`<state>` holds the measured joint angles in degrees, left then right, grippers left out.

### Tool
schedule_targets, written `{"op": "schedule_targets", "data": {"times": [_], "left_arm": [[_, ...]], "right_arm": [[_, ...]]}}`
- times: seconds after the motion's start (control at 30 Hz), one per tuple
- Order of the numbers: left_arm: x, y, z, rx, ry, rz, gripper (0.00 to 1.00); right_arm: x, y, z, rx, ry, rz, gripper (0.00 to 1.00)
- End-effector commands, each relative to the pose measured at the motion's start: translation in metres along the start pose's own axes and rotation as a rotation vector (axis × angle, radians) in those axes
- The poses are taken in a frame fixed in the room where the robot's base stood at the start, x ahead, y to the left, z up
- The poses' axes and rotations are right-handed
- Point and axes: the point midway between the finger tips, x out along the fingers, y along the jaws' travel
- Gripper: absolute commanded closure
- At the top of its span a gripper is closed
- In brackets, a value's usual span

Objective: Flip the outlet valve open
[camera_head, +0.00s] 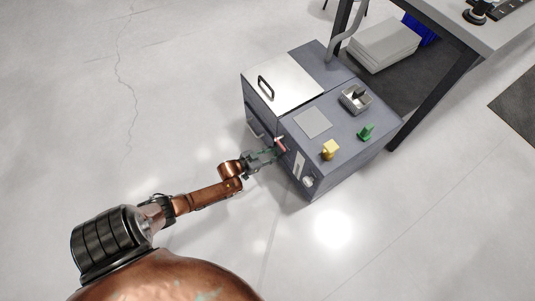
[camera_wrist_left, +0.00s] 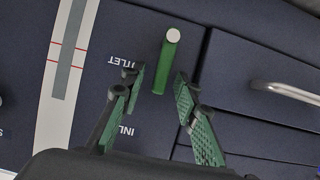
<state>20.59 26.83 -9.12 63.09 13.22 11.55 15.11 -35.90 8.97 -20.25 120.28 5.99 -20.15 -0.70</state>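The outlet valve shows in the left wrist view as a green lever (camera_wrist_left: 161,68) with a pale round end, beside the upside-down label OUTLET (camera_wrist_left: 126,61). My left gripper (camera_wrist_left: 157,76) is open, its green-padded fingers on either side of the lever's lower part in that view. I cannot tell whether they touch it. In the head view my left gripper (camera_head: 269,154) is at the front of the grey cabinet (camera_head: 351,139), near a small pinkish-red part (camera_head: 280,145). The lever cannot be made out there. My right gripper is not in view.
A striped gauge strip (camera_wrist_left: 65,72) and a drawer handle (camera_wrist_left: 287,93) flank the lever. A desk (camera_head: 470,35) stands behind. The floor at left is clear.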

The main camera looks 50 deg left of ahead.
Motion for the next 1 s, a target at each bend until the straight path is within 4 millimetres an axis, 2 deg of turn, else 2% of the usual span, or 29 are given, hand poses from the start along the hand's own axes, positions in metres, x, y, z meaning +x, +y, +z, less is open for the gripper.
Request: {"op": "schedule_targets", "data": {"times": [0.17, 0.4, 0.53, 0.7, 1.0], "left_arm": [[-0.029, -0.001, 0.001, 0.0, -0.002, -0.001, 0.71], [-0.08, -0.001, 0.002, 0.0, -0.003, -0.002, 0.71], [-0.1, -0.001, 0.001, -0.001, -0.002, -0.001, 0.71], [-0.112, -0.001, 0.001, 0.0, -0.002, -0.001, 0.71], [-0.114, -0.001, 0.0, 0.0, -0.001, -0.001, 0.71]], "right_arm": [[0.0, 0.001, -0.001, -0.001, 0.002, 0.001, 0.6], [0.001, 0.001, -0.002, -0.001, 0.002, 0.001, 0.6], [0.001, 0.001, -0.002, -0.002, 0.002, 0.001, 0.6], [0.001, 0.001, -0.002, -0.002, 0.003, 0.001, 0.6], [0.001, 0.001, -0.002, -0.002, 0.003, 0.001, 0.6]]}}
